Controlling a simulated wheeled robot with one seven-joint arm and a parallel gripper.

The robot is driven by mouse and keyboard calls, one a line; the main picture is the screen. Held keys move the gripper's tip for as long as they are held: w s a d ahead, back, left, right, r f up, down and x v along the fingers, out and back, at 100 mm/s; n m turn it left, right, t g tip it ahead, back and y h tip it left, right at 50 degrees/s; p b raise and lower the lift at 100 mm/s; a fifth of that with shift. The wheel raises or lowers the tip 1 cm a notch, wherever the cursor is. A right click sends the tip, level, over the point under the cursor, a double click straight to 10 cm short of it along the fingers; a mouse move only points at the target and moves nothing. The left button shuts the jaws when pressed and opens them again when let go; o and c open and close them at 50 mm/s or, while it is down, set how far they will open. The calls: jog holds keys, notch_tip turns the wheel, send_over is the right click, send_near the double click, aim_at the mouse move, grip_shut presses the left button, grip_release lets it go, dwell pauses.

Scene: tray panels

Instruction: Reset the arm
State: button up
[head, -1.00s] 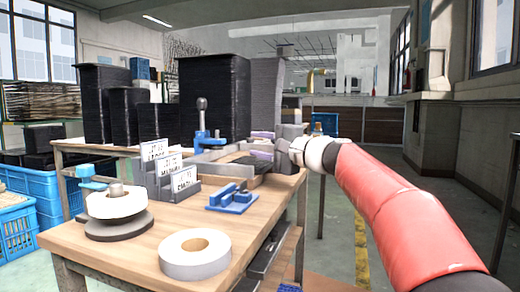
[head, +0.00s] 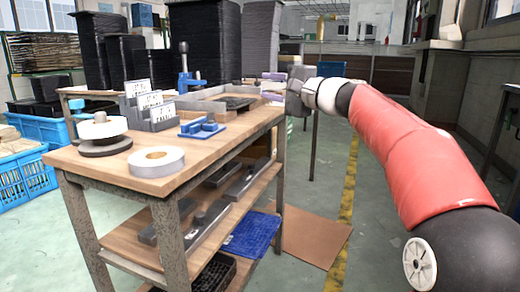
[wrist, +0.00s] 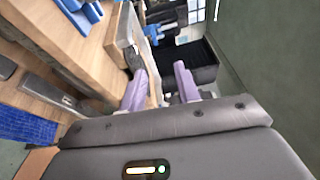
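My red and black arm (head: 405,150) reaches forward on the right of the head view. My gripper (head: 272,86) is at its far end, by the right edge of the wooden workbench (head: 215,155). In the wrist view the two purple fingers of my gripper (wrist: 160,84) stand apart with a clear gap. Nothing shows held between them. The bench edge and a grey tray panel (wrist: 126,30) lie beyond and left of the fingers.
Blue crates (head: 22,178) stand left. A brown sheet (head: 308,236) lies on the floor. Open floor lies right of the bench.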

jog(key=s+f+n+g+h, duration=0.35)
jog(key=s+f+h, duration=0.35)
jog(key=s+f, duration=0.9)
jog(key=s+d+f+n+g+h, duration=0.1)
jog(key=s+d+f+n+h, duration=0.1)
jog(key=s+d+f, duration=0.35)
jog(key=s+d+f+n+g+h, duration=0.1)
jog(key=s+d+f+h, duration=0.2)
jog(key=s+f, duration=0.55)
jog(key=s+d+f+n+g+h, duration=0.15)
jog(key=s+d+f, duration=0.3)
jog(key=s, duration=0.45)
notch_tip(320, 180, up, 13)
jog(key=p, duration=1.3)
jog(key=shift+w+t, duration=0.4)
